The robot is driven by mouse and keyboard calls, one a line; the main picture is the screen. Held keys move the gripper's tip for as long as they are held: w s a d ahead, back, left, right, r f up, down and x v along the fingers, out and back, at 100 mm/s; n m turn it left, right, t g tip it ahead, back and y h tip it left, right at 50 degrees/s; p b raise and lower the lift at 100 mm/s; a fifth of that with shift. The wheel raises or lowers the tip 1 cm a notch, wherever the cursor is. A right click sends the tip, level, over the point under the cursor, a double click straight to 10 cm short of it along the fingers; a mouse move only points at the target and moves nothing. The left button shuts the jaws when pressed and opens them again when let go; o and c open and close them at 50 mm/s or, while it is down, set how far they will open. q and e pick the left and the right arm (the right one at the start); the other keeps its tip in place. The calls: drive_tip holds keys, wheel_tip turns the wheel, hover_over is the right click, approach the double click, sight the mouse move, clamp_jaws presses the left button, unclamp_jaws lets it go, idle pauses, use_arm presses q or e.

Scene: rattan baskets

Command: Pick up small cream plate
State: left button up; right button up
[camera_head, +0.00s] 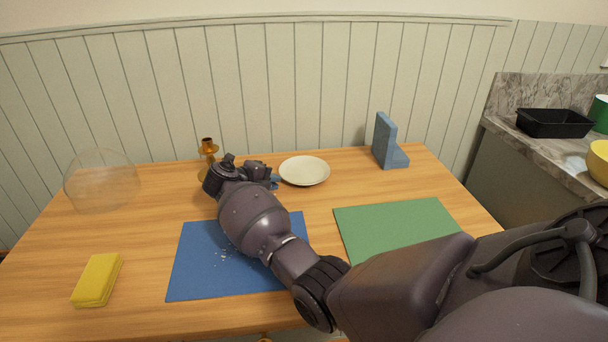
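The small cream plate (304,171) lies face up toward the back of the wooden table, right of centre. My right arm reaches in from the right, and its gripper (264,176) is just left of the plate. I cannot tell whether it touches the plate's rim. The fingers are small and partly hidden by the wrist, so their opening is unclear. A small blue patch shows by the fingers; what it is I cannot tell. My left gripper is not in view.
An amber candlestick (208,152) stands just behind my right wrist. A blue bookend (387,143) is right of the plate. A clear dome (102,181) and yellow sponge (97,280) are at left. A blue mat (195,265) with crumbs and a green mat (392,228) lie in front.

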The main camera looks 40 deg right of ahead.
sight(286, 188)
drive_tip(key=x, duration=0.5)
drive_tip(key=shift+d+b, duration=0.1)
drive_tip(key=shift+b, duration=0.25)
drive_tip(key=shift+c, duration=0.4)
clamp_jaws()
drive_tip(key=shift+r, duration=0.1)
drive_tip(key=shift+r, duration=0.1)
